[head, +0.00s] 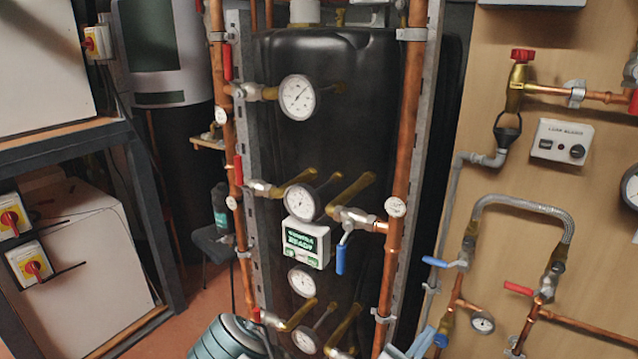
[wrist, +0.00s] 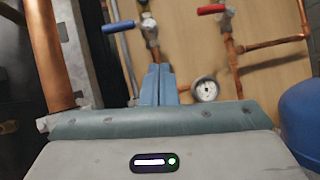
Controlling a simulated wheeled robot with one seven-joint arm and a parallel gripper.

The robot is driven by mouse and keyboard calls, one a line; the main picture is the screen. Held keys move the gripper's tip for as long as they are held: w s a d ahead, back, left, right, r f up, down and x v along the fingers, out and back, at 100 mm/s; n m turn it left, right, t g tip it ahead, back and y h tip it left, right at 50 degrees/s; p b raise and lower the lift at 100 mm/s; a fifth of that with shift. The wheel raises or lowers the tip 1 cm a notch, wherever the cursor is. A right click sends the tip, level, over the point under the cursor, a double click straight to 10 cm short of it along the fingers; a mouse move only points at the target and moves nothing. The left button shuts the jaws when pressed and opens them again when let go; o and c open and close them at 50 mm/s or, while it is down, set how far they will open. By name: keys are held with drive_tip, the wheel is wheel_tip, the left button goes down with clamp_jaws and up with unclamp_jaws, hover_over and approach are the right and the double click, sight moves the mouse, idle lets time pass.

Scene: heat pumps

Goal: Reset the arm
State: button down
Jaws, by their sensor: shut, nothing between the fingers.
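My gripper (wrist: 157,72) shows in the wrist view with its two blue fingers pressed together, shut and empty. They point away from the grey-green gripper body toward the wooden panel. In the head view my gripper (head: 422,340) is partly visible at the bottom edge, right of the copper pipe. It is in front of the lower left part of the panel, close to the small gauge (head: 482,322) in the picture. The rest of my arm is mostly out of view. I cannot tell whether the fingers touch anything.
A black tank (head: 335,130) with several gauges stands between vertical copper pipes (head: 405,150). The wooden panel (head: 560,225) carries a blue-handled valve (head: 437,262) and a red-handled valve (head: 518,288). A blue rounded object (wrist: 303,125) is at the right in the wrist view.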

drive_tip(key=s+d+r+m+g+y, duration=0.1)
drive_tip(key=s+m+g+y, duration=0.3)
drive_tip(key=s+m+g, duration=0.55)
drive_tip(key=s+d+m+g+y, duration=0.25)
drive_tip(key=s+m+g, duration=0.35)
drive_tip(key=m+g, duration=0.5)
drive_tip(key=a+r+m+t+y, duration=0.3)
drive_tip(key=a+r+t+y, duration=0.5)
drive_tip(key=a+r+y, duration=0.3)
drive_tip(key=shift+s+a+r+y, duration=0.35)
drive_tip(key=shift+a+y, duration=0.4)
drive_tip(key=shift+a, duration=0.4)
